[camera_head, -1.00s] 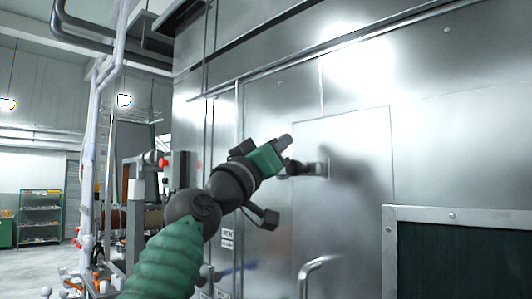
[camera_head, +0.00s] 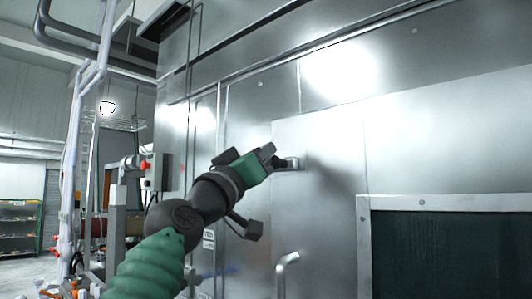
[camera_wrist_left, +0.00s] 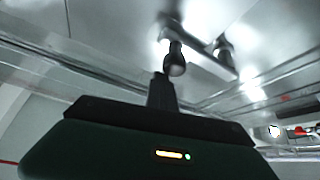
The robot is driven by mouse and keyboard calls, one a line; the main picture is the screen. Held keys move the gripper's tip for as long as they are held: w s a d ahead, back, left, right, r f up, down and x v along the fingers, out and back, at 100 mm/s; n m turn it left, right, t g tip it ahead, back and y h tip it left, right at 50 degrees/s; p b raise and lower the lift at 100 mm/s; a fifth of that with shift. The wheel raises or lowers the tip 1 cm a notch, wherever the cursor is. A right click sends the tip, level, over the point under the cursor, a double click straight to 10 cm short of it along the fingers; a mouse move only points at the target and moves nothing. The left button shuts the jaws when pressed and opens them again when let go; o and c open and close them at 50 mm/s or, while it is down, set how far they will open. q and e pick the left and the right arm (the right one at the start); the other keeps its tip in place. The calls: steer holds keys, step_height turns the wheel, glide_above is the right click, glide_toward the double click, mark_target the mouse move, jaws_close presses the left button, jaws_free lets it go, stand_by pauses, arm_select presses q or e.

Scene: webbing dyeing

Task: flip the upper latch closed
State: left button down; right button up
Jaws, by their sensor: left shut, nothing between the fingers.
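The upper latch (camera_head: 290,163) is a small metal piece on the steel door panel, near its upper left edge. My left gripper (camera_head: 268,150) is shut and empty, pointing up and right. Its tip overlaps the left end of the latch in the head view and hides part of it. In the left wrist view, a dark rounded knob (camera_wrist_left: 175,62) on a metal bar shows just beyond the dark finger (camera_wrist_left: 161,93). I cannot tell whether they touch. My right gripper is not in view.
A curved door handle (camera_head: 284,268) sits below the latch. A framed dark window (camera_head: 440,260) is at the lower right. A control box with a red button (camera_head: 146,164) and pipes stand at the left. The steel wall is close in front of my arm.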

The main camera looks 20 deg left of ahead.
arm_select(q)
steer(key=shift+w+f, duration=0.4)
steer(key=shift+f, duration=0.1)
step_height(320, 180, up, 4)
steer(key=p, duration=0.4)
steer(key=a+r+b+v, duration=0.1)
steer(key=a+b+v, duration=0.1)
steer(key=b+v, duration=0.6)
steer(key=v, duration=0.3)
steer(key=shift+b, duration=0.4)
steer(key=shift+w+d, duration=0.1)
